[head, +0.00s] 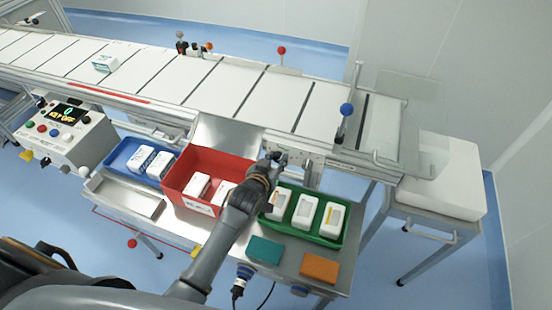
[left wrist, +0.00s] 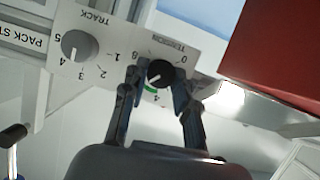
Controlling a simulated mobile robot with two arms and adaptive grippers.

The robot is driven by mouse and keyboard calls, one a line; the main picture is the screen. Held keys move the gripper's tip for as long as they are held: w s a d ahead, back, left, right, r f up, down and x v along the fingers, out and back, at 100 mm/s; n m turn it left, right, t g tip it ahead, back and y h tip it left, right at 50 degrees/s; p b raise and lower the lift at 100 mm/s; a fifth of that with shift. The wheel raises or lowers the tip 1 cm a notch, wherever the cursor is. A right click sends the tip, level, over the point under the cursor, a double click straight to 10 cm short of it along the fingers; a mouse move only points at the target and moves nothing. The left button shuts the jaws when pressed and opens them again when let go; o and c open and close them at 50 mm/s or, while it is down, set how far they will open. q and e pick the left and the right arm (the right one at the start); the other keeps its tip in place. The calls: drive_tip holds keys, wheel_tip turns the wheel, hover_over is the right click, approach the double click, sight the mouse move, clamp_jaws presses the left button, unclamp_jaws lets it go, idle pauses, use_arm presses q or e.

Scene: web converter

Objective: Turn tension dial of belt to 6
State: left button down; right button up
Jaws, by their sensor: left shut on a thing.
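The black tension dial (left wrist: 160,73) sits on a white panel under the word TENSION, seen upside down in the left wrist view. Its white pointer mark points toward the lower left of the picture, near a short green arc on the scale. The 0, 8 and 4 show; the fingers hide part of the scale, and I cannot read a 6. My left gripper (left wrist: 158,82) is shut on the dial, one finger on each side. In the head view my left gripper (head: 279,157) is at the front edge of the conveyor belt (head: 225,85). My right gripper is not in view.
A grey TRACK dial (left wrist: 78,45) sits beside the tension dial. Below the belt are a blue bin (head: 128,160), a red bin (head: 213,163) and a green bin (head: 333,237) with white packs. A control box (head: 70,130) stands left. A blue-knobbed lever (head: 346,110) rises right.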

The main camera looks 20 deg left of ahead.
use_arm(q)
drive_tip(key=shift+m+y, duration=0.3)
drive_tip(key=c, duration=1)
unclamp_jaws()
drive_tip(key=v, duration=1.2)
